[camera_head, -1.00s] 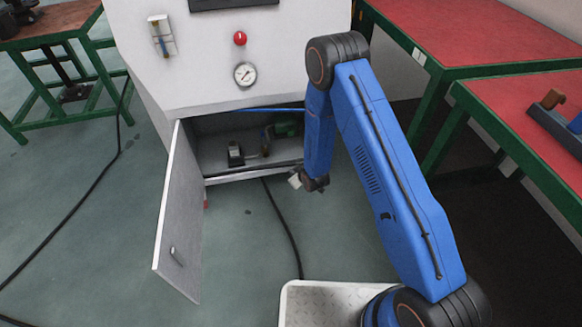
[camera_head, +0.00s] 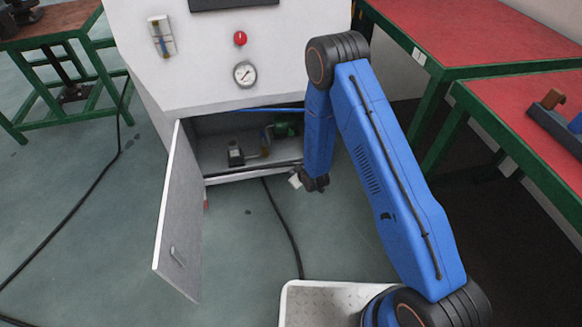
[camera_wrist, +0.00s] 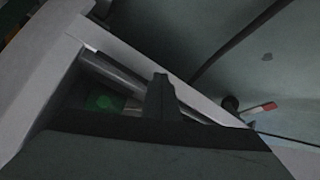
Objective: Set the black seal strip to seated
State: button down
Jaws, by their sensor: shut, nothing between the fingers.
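The black seal strip (camera_head: 252,172) shows as a thin dark line along the bottom edge of the open cabinet. In the wrist view a dark strip (camera_wrist: 116,74) runs along the inner side of the pale sill, partly hidden by my gripper. Whether it lies fully in place cannot be told. My gripper (camera_head: 295,181) is just outside the opening, near the sill's right end. In the wrist view its fingers (camera_wrist: 160,96) are shut and empty, in front of the sill; contact with the strip cannot be told.
The cabinet door (camera_head: 178,220) stands open at the left. Inside are a small dark device (camera_head: 235,154) and a green part (camera_head: 285,130). A black cable (camera_head: 284,225) runs over the floor below. Red-topped benches (camera_head: 470,35) stand at the right.

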jog(key=shift+w, duration=0.2)
jog(key=shift+w+a, duration=0.1)
jog(key=shift+w, duration=0.1)
jog(key=shift+w+a, duration=0.15)
jog(key=shift+w, duration=0.7)
dwell(1.5)
jog(key=shift+w+r, duration=0.3)
jog(key=shift+w, duration=0.6)
dwell(1.0)
jog(key=shift+s, duration=0.15)
jog(key=shift+s+f, duration=0.25)
jog(key=shift+s, duration=1.05)
